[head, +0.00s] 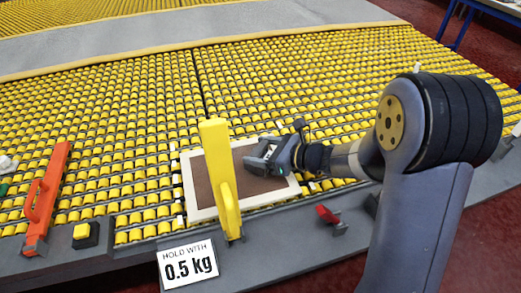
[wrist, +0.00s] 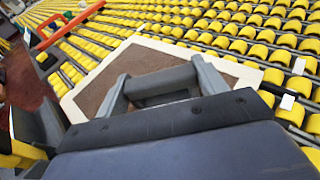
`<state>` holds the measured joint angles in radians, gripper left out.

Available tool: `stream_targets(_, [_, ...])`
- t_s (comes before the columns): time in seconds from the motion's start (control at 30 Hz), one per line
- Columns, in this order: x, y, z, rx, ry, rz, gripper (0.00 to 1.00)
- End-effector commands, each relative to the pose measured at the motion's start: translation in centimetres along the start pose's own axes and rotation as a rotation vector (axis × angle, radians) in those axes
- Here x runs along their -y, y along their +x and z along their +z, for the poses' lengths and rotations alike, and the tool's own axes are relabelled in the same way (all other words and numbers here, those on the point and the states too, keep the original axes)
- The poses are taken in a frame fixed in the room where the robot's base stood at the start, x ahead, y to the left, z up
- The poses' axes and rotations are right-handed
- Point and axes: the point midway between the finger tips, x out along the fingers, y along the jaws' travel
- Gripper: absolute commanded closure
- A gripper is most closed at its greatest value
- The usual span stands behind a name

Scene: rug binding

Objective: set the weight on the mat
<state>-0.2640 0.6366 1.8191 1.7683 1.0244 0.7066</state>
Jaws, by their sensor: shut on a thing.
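The mat (head: 203,183) is a brown rectangle with a cream border, lying on the yellow rollers behind the upright yellow bar. It also shows in the wrist view (wrist: 136,60), under and around my fingers. My gripper (head: 262,157) is over the right part of the mat. In the wrist view my gripper (wrist: 160,86) has its two grey fingers on either side of a grey bar-like piece, seemingly the weight (wrist: 160,80), and is shut on it. The weight's underside is hidden, so I cannot tell whether it touches the mat.
A yellow upright bar (head: 215,150) stands at the mat's front left. A red-orange handle (head: 47,195), a yellow button box (head: 84,234) and a small red piece (head: 327,215) sit along the front edge. A sign (head: 188,267) reads "HOLD WITH 0.5 kg".

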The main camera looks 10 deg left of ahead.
Motion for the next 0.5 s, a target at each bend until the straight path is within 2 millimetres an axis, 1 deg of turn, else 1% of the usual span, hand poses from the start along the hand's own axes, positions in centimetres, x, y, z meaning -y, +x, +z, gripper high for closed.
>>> stream_targets(0.13, [0.03, 0.13, -0.32, 0.002, -0.001, 0.000, 0.72])
stream_targets(0.17, [0.00, 0.13, -0.40, 0.000, 0.000, 0.000, 0.32])
stream_targets(0.4, [0.00, 0.09, -0.28, 0.000, 0.000, 0.000, 0.12])
stream_targets(0.5, [0.00, 0.09, -0.28, 0.000, 0.000, 0.000, 0.11])
